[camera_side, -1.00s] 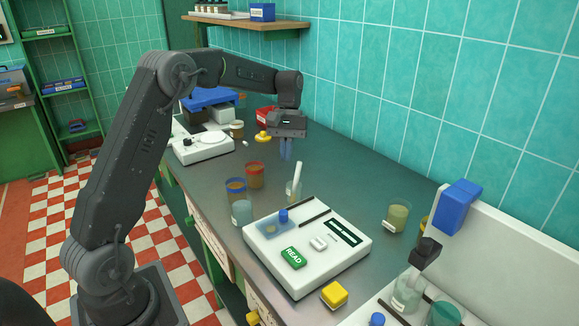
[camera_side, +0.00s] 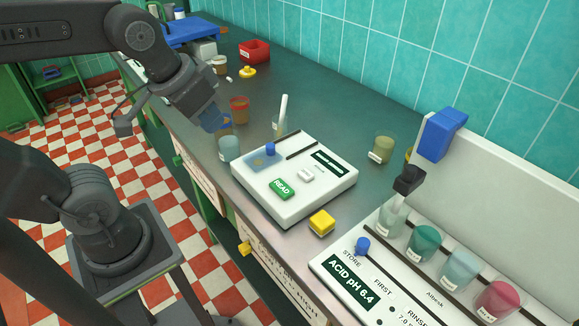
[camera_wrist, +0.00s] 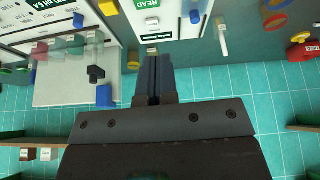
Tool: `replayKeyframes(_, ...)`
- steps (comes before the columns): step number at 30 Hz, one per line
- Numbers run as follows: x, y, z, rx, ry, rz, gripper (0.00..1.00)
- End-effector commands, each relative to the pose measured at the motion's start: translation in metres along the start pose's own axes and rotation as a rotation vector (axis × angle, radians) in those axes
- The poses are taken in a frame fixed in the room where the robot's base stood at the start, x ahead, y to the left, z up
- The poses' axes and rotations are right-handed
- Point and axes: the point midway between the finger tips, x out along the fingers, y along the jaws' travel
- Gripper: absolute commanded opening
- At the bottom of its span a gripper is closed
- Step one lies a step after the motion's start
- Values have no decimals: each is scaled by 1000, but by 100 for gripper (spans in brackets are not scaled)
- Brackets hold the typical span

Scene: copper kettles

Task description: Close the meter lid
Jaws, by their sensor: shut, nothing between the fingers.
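The white meter (camera_side: 295,195) stands on the grey bench with a green READ button (camera_side: 282,189) and a dark display. A flat bluish panel (camera_side: 257,162) lies on its left part, with a blue knob (camera_side: 270,149) beside it; this looks like the lid, but its exact position is unclear. In the wrist view, the meter (camera_wrist: 172,30) and blue knob (camera_wrist: 195,16) are at the top.
A clear beaker (camera_side: 229,148) and a red-rimmed cup (camera_side: 240,109) stand left of the meter. A white stick (camera_side: 283,110) rises behind it. A yellow block (camera_side: 321,222) lies in front. A white board (camera_side: 405,265) with several coloured beakers is at right.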

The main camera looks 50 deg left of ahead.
Motion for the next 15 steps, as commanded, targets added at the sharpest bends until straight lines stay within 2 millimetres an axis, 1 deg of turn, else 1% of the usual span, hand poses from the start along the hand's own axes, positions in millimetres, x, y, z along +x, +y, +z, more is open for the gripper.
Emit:
replayKeyframes(1, 0, 2, 8, 21, 24, 3, 0)
replayKeyframes(3, 1, 3, 14, 39, 43, 5, 0)
replayKeyframes(9, 2, 4, 18, 53, 55, 5, 1)
replayKeyframes(12, 2, 3, 16, 49, 48, 4, 11)
replayKeyframes(15, 3, 0, 4, 39, 16, -3, 20)
